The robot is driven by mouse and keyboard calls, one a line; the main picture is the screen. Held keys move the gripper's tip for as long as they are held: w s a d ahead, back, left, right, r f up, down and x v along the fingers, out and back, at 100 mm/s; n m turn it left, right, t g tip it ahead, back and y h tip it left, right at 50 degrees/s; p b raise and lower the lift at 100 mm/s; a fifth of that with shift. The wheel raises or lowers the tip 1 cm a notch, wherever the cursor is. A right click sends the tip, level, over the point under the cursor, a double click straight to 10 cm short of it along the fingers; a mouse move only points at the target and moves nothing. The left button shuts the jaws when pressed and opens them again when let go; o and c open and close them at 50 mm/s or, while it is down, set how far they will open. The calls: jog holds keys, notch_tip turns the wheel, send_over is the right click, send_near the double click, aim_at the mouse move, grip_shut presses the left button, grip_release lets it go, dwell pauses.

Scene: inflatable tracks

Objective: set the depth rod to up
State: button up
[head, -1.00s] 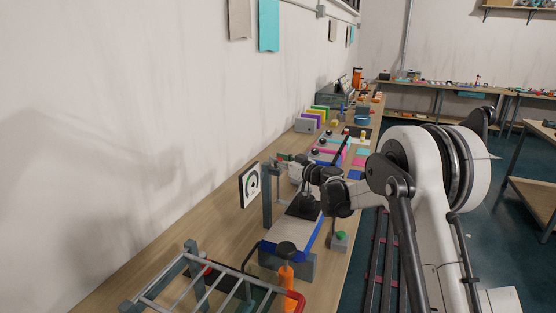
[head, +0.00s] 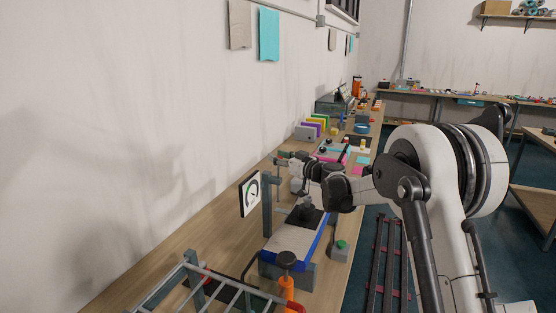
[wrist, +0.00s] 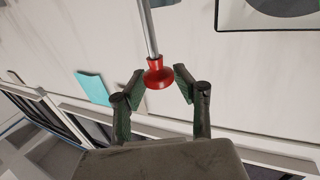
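The depth rod shows in the wrist view as a thin metal rod (wrist: 149,30) with a red flared knob (wrist: 159,73) at its end. My gripper (wrist: 159,80) has one fingertip on each side of the knob, close against it, and looks shut on it. In the head view my gripper (head: 287,163) is at a small red part above the bench, beside the grey post (head: 266,205) that carries a white dial gauge (head: 250,194). Finger contact is too small to tell in the head view.
A metal ladder-like frame (head: 205,292) lies in front. Coloured panels (head: 318,125) stand farther back. The wall is at left.

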jog(key=shift+o, duration=1.2)
jog(key=shift+f, duration=0.1)
jog(key=v, duration=1.2)
jog(key=s+d+r+m+g+h+b, duration=0.1)
jog(key=s+d+m+g+h+b, duration=0.15)
jog(key=s, duration=0.85)
jog(key=s+d+m+g+h+b, duration=0.1)
jog(key=s+d+h, duration=0.15)
jog(key=s, duration=0.85)
jog(key=s+d+f+m+h+b, duration=0.1)
jog(key=s+d+f+m+h, duration=0.1)
jog(key=s, duration=0.7)
jog(key=s+d+f+m+g+h+b, duration=0.1)
jog(key=s+d+f+m+h, duration=0.1)
jog(key=s+d+f, duration=0.4)
jog(key=s+d+f+m+h+b, duration=0.1)
jog(key=s+d+f+h, duration=0.3)
jog(key=s, duration=0.8)
jog(key=shift+s+d+m+h, duration=0.3)
jog(key=shift+s+d+m, duration=0.05)
jog(key=shift+d+m, duration=0.3)
